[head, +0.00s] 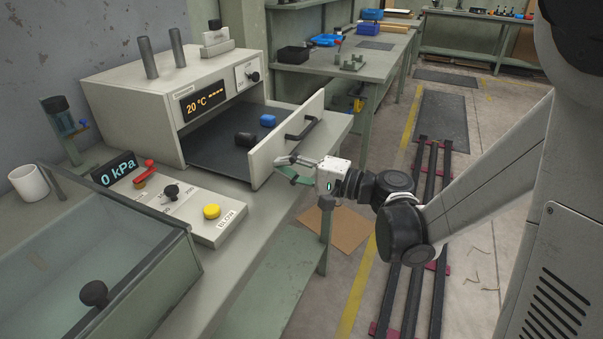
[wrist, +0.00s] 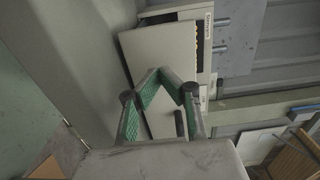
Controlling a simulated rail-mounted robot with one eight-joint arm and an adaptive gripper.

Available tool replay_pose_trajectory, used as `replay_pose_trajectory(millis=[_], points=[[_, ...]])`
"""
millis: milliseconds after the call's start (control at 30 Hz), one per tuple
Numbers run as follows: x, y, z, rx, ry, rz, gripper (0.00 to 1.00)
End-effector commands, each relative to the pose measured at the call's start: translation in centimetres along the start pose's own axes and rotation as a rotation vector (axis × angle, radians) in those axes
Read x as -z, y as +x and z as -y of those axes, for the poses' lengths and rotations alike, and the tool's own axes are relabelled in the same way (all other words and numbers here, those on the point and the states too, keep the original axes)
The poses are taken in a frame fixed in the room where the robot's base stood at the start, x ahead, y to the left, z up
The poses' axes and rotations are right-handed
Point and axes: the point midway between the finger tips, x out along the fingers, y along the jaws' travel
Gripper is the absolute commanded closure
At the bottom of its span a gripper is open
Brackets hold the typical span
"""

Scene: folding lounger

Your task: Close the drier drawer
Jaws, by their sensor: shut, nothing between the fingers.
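The drier (head: 135,100) is a pale box on the left bench with an orange 20 °C display. Its drawer (head: 262,160) is pulled out, showing a dark tray floor and a pale front panel with a dark bar handle (head: 301,129). A black piece (head: 245,139) and a blue piece (head: 268,120) lie in the drawer. My gripper (head: 279,161) is shut and empty, in front of the lower near end of the drawer front; I cannot tell whether it touches. In the wrist view, the green-padded fingertips (wrist: 160,73) meet before the pale drawer front (wrist: 165,52), with the handle (wrist: 179,123) beside one finger.
A control panel with a yellow button (head: 211,211), a red valve and a 0 kPa display (head: 117,168) stands near the drawer. A glass tank (head: 110,270) is at the near left. A second bench (head: 345,70) stands behind.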

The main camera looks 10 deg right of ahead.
Motion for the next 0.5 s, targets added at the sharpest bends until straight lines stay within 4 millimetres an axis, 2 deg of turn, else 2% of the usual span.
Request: replay_pose_trajectory(millis=[200, 500], points=[[0.0, 1.6, 0.0, 0.000, 0.000, 0.001, 1.00], [0.0, 1.8, 0.0, 0.000, 0.000, 0.000, 1.00]])
